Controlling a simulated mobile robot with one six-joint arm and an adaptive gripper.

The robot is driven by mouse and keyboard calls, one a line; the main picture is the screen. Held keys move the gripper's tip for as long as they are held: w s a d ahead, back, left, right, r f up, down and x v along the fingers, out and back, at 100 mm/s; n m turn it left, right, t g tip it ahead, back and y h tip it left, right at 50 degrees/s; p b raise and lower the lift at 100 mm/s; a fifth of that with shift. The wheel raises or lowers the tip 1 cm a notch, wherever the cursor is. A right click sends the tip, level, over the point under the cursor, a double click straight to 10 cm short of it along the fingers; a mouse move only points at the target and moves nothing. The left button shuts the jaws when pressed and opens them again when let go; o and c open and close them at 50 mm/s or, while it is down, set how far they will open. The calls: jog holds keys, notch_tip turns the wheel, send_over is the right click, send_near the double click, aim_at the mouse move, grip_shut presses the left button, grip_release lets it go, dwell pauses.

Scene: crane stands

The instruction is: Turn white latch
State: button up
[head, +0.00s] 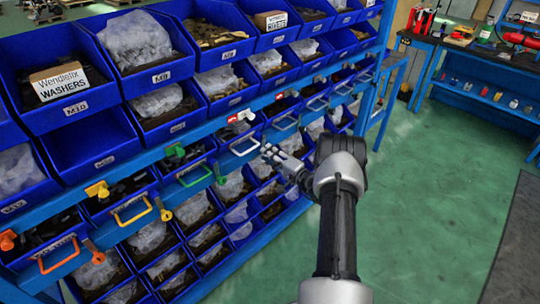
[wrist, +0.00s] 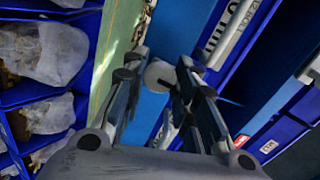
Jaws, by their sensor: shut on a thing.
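My gripper (head: 272,155) reaches to the blue rack's front rail from the right in the head view. In the wrist view, my gripper (wrist: 160,85) has its fingers closed around the white latch (wrist: 157,74), whose rounded end shows between the fingertips. In the head view the fingers hide the latch they hold. A white handle (head: 244,146) sits on the rail just left of my gripper, with another white latch (head: 247,115) at its upper left. I cannot tell how far the held latch is turned.
Green (head: 193,176), yellow (head: 131,211) and orange (head: 58,256) handles with matching latches line the rail to the left. Blue bins (head: 75,107) stand above and below it. Green floor (head: 430,190) is clear to the right, before a workbench (head: 480,97).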

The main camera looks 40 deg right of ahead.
jog(key=shift+n, duration=0.4)
jog(key=o, duration=1)
jog(key=shift+o, duration=0.2)
jog(key=s+d, duration=0.1)
jog(key=s, duration=1.1)
